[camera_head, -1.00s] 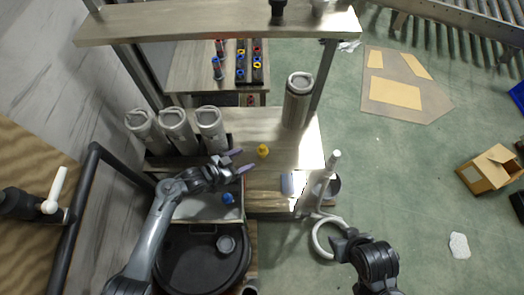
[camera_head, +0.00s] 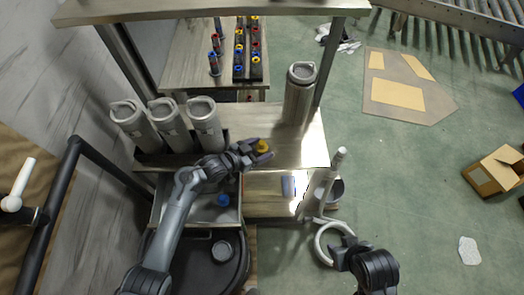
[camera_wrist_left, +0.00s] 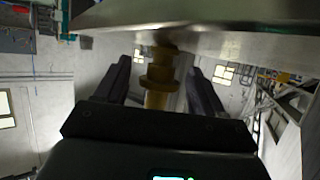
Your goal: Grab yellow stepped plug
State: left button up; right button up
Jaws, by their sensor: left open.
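The yellow stepped plug (camera_head: 262,146) stands on the wooden bench top (camera_head: 293,152) in the head view. My left gripper (camera_head: 265,151) is at the plug, with its jaws open around it. In the left wrist view the plug (camera_wrist_left: 158,78) shows between the two open fingers (camera_wrist_left: 158,85), with a gap to each finger. Part of the plug is hidden by the gripper in the head view. My right arm comes in at the lower right, and its gripper (camera_head: 338,243) is near a white ring; its jaw state is unclear.
Several grey canisters (camera_head: 168,122) stand in a rack left of the gripper. Another canister (camera_head: 299,92) stands on the bench's right side. A blue piece (camera_head: 223,200) lies in the open drawer below. A white ring-ended tool (camera_head: 322,205) leans at the bench's right edge.

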pick_arm(q)
jog(key=shift+w+d, duration=0.15)
jog(key=shift+d, duration=0.05)
jog(key=shift+c, duration=0.3)
jog(key=c, duration=1)
jog(key=shift+o, duration=0.2)
